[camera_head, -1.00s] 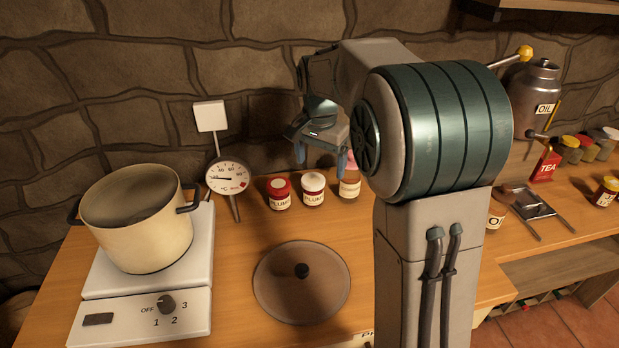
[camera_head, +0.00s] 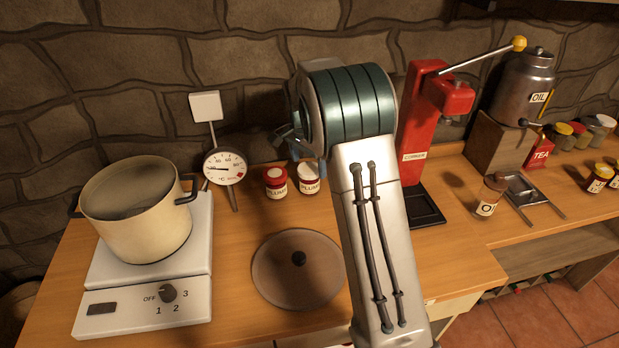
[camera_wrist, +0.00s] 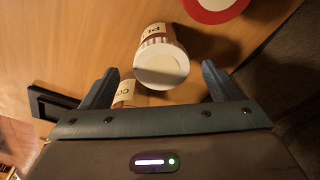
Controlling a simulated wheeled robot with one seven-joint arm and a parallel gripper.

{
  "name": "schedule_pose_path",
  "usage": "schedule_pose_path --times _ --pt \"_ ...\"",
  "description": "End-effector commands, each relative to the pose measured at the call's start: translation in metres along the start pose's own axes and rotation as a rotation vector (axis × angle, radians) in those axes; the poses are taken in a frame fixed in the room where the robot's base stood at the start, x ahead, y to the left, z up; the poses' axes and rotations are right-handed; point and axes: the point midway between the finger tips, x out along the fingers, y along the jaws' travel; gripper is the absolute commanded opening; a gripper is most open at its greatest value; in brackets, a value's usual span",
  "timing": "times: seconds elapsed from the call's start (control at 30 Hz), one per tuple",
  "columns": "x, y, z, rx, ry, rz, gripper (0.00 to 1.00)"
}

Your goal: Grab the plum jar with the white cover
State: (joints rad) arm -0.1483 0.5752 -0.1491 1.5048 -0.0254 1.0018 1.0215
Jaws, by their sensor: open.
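The plum jar with the white cover (camera_head: 310,180) stands upright on the wooden counter, close beside my arm. In the wrist view its white cover (camera_wrist: 161,65) lies between the fingertips, with its label partly visible. My gripper (camera_wrist: 157,68) is open, one finger to each side of this jar, with gaps showing on both sides. In the head view the gripper is mostly hidden behind my arm. A plum jar with a red cover (camera_head: 275,182) stands just left; its red-rimmed lid (camera_wrist: 213,6) shows at the wrist view's top edge.
Another labelled jar (camera_wrist: 124,94) shows near the left finger. A thermometer (camera_head: 224,167) and a pot (camera_head: 138,212) on a hot plate stand to the left. A round lid (camera_head: 275,275) lies in front. A red corker (camera_head: 420,125) stands to the right. The stone wall is close behind.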

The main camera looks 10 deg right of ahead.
Motion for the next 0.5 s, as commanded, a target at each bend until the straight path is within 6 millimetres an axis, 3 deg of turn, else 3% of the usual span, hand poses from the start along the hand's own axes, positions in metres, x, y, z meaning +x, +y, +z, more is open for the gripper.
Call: schedule_pose_path --times 0.3,0.5 --pt "0.04 -0.002 0.0 -0.001 -0.002 0.003 0.84" --pt "0.053 -0.003 0.0 -0.001 0.0 0.0 0.84"
